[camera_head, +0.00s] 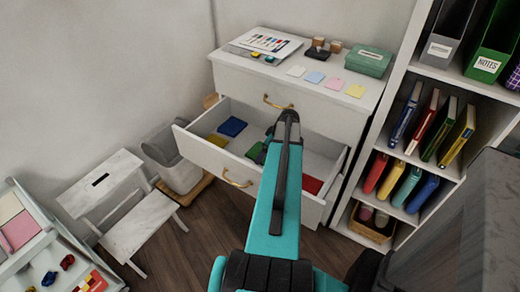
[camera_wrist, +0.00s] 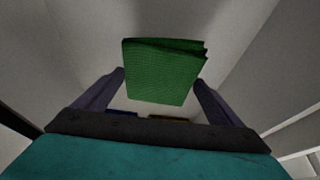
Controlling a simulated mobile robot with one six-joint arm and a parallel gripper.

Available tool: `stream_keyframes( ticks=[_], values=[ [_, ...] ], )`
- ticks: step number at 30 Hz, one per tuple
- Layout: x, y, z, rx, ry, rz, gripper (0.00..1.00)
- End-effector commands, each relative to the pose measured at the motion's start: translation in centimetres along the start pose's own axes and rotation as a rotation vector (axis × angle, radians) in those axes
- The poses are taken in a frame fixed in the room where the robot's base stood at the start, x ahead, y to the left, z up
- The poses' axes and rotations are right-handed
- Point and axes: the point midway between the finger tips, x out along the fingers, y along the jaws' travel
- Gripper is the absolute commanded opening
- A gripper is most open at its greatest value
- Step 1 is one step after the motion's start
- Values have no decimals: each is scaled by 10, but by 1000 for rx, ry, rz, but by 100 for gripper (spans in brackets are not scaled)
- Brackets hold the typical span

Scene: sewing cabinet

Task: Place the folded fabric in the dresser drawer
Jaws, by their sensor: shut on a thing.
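The folded fabric is green and shows large in the wrist view (camera_wrist: 162,72), between my two gripper fingers. My gripper (camera_wrist: 160,88) is shut on it. In the head view a small part of the green fabric (camera_head: 255,152) shows left of my arm, over the open lower drawer. My gripper (camera_head: 270,138) is mostly hidden behind my teal arm there. The dresser drawer (camera_head: 205,160) is pulled out, with a brass handle on its front. Whether the fabric touches the drawer floor cannot be told.
In the drawer lie a blue piece (camera_head: 232,126), a yellow piece (camera_head: 218,140) and a red piece (camera_head: 312,185). The upper drawer (camera_head: 320,112) is shut. A bookshelf (camera_head: 388,128) stands close on the right. A white step stool (camera_head: 130,225) and a grey bin (camera_head: 178,165) stand left.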

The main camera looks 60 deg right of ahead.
Motion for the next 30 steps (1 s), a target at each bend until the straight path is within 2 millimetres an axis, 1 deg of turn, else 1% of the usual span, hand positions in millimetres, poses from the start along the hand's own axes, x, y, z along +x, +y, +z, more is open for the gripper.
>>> stream_keyframes(
  ticks=[1,6,12,17,26,30],
  values=[
    [3,5,-7,-1,0,0,69],
    [12,14,-24,-1,0,0,69],
    [21,22,-40,0,0,0,69],
    [23,24,-44,0,0,0,69],
    [24,23,-43,0,0,0,69],
    [29,24,-42,1,0,0,69]
  ],
)
